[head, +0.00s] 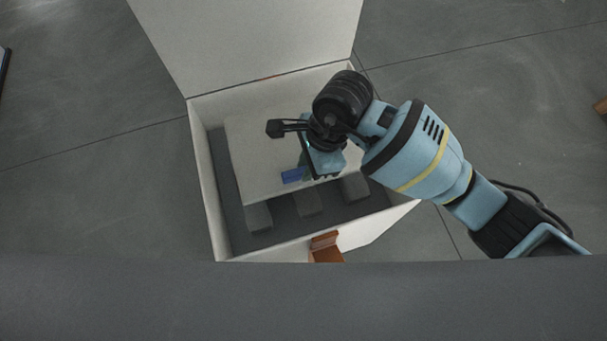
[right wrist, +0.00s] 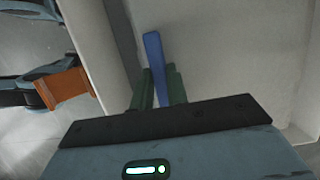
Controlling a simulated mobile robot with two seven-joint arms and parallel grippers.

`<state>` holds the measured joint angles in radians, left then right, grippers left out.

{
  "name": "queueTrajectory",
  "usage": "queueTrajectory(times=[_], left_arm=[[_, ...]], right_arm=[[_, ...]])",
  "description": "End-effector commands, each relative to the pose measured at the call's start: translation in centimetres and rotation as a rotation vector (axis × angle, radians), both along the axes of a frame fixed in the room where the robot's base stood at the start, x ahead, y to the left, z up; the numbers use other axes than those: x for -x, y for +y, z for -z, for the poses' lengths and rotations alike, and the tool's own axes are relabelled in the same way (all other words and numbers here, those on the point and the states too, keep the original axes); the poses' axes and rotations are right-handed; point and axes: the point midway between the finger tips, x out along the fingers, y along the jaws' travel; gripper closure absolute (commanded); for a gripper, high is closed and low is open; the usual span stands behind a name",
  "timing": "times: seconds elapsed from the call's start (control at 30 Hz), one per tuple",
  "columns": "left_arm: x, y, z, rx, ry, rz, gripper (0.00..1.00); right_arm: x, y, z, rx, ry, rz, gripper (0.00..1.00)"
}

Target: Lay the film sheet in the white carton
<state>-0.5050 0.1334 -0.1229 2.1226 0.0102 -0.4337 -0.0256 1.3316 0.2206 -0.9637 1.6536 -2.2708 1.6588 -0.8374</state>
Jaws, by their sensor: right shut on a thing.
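The white carton (head: 211,185) stands open on the floor, its large back flap (head: 250,40) raised. The film sheet (head: 255,150) is a pale, flat panel inside the outline of the carton's walls, with a blue tab (head: 292,175) at its front edge. My right gripper (head: 305,170) is over the carton and shut on the blue tab. In the right wrist view the tab (right wrist: 154,65) stands between the green fingers, and the pale surface beside it fills the right side. I cannot tell whether the sheet touches what lies below.
Grey blocks (head: 308,204) sit on the carton's dark floor, in front of the sheet. A brown piece (head: 325,246) is at the carton's front wall; it also shows in the right wrist view (right wrist: 62,88). The grey floor (head: 90,110) left of the carton is clear.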

Motion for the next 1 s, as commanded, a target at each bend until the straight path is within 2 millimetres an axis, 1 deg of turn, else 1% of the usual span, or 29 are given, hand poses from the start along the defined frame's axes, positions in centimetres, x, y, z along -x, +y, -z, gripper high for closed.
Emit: queueTrajectory(times=[0.03,0.1,0.17,0.33,0.43,0.6,0.7,1.0], left_arm=[[0.2,0.0,0.5,0.000,0.005,0.001,0.62],[0.3,0.0,0.8,-0.001,0.009,0.001,0.62],[0.4,0.0,1.0,-0.001,0.012,0.001,0.62],[0.7,0.1,1.1,-0.002,0.018,0.002,0.62],[0.9,0.1,1.4,-0.001,0.023,0.002,0.62],[1.1,0.0,2.4,-0.002,0.033,0.002,0.62],[1.2,0.0,2.8,-0.001,0.037,0.002,0.62],[1.1,0.0,2.8,-0.001,0.035,0.003,0.62]], right_arm=[[0.1,0.0,1.2,0.000,0.006,0.002,1.00],[0.1,0.0,2.1,0.000,0.004,0.001,1.00],[0.1,0.0,2.5,-0.001,0.004,0.000,1.00],[0.0,0.0,2.6,-0.001,0.000,0.000,1.00],[0.0,0.0,3.5,-0.002,0.002,0.000,1.00],[0.1,0.0,6.2,0.000,0.005,0.000,1.00],[0.1,0.0,7.4,-0.001,0.005,0.000,1.00],[0.0,0.0,7.5,0.000,0.000,-0.001,1.00]])
